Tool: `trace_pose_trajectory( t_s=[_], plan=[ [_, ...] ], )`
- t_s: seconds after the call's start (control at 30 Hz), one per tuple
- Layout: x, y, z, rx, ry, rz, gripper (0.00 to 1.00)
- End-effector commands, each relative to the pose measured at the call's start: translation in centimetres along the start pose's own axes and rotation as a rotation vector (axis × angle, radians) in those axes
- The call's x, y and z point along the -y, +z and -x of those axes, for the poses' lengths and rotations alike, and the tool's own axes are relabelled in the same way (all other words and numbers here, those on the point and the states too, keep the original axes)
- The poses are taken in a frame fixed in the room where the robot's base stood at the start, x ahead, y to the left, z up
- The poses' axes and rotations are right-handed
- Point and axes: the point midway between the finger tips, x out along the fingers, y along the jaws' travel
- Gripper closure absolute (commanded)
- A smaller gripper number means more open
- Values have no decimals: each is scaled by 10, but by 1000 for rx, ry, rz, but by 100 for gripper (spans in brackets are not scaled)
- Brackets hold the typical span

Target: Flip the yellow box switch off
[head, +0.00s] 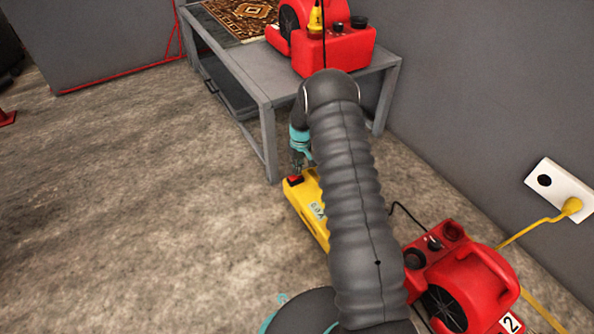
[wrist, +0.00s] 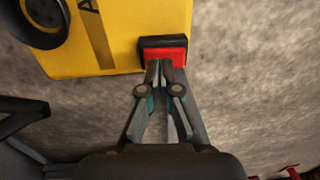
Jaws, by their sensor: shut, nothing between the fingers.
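The yellow box (head: 309,205) sits on the floor, partly hidden behind my arm in the head view. The red switch (wrist: 165,55) shows right at my fingertips. My gripper (wrist: 165,68) is shut and empty, its tips at the switch, overlapping its lower middle. I cannot tell whether they press it. In the head view my gripper (head: 299,168) is just above the switch.
A grey table (head: 255,85) with a red blower (head: 335,50) and a patterned rug (head: 240,15) stands behind. Another red blower (head: 462,280), marked 2, is at the lower right. A wall socket (head: 557,190) holds a yellow plug.

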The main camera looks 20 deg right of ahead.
Motion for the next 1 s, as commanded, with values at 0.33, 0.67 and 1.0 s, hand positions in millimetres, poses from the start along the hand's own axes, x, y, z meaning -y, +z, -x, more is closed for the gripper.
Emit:
trace_pose_trajectory(
  t_s=[0.33,0.67,1.0],
  plan=[
    [-4,0,72,-3,2,1,100],
    [-7,0,120,-2,1,1,100],
    [-7,1,126,0,0,1,100]
  ],
)
